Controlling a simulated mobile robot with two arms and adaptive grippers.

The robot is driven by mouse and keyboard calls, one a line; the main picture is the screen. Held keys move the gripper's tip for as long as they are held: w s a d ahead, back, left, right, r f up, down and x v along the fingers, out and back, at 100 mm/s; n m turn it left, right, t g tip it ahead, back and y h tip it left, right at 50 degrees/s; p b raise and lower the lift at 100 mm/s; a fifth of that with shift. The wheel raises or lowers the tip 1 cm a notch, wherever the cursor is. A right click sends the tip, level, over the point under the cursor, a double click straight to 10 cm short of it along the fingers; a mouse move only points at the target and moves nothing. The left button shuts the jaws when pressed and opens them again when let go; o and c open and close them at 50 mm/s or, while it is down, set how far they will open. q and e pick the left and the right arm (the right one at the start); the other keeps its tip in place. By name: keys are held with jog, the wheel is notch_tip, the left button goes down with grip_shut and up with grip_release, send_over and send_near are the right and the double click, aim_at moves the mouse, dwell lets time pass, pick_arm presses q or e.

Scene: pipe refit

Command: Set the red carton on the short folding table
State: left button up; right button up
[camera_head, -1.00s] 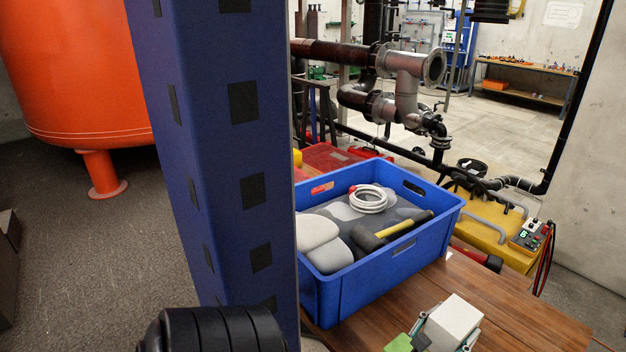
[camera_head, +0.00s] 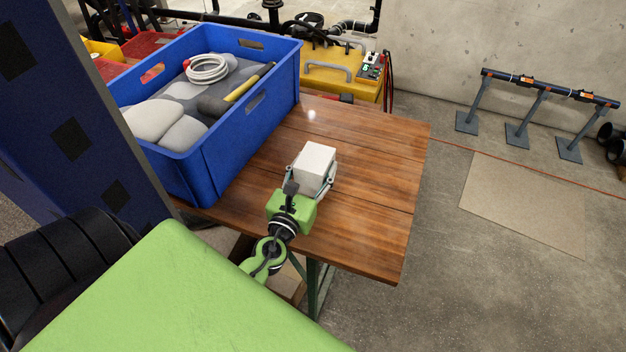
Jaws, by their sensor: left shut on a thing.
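My left gripper (camera_head: 312,184) is shut on a small white box (camera_head: 315,163), its fingers on the box's two sides. The box is over the bare part of a brown wooden table (camera_head: 370,185) with dark green legs; I cannot tell whether it touches the top. I cannot tell whether this is the short folding table. No clearly red carton shows; a red object (camera_head: 150,42) behind the blue crate is partly hidden. My right gripper is not in view.
A blue crate (camera_head: 222,150) with stones, a white hose coil and a hammer fills the table's left part. A blue post (camera_head: 90,130) stands at left. A yellow case (camera_head: 330,55) is behind the table. Floor to the right is mostly clear, with a pipe rack (camera_head: 545,92) by the wall.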

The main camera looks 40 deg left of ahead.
pick_arm(q)
jog(key=shift+f+b, duration=0.85)
jog(key=shift+f, duration=0.85)
jog(key=o, duration=1.3)
jog(key=shift+f, duration=0.15)
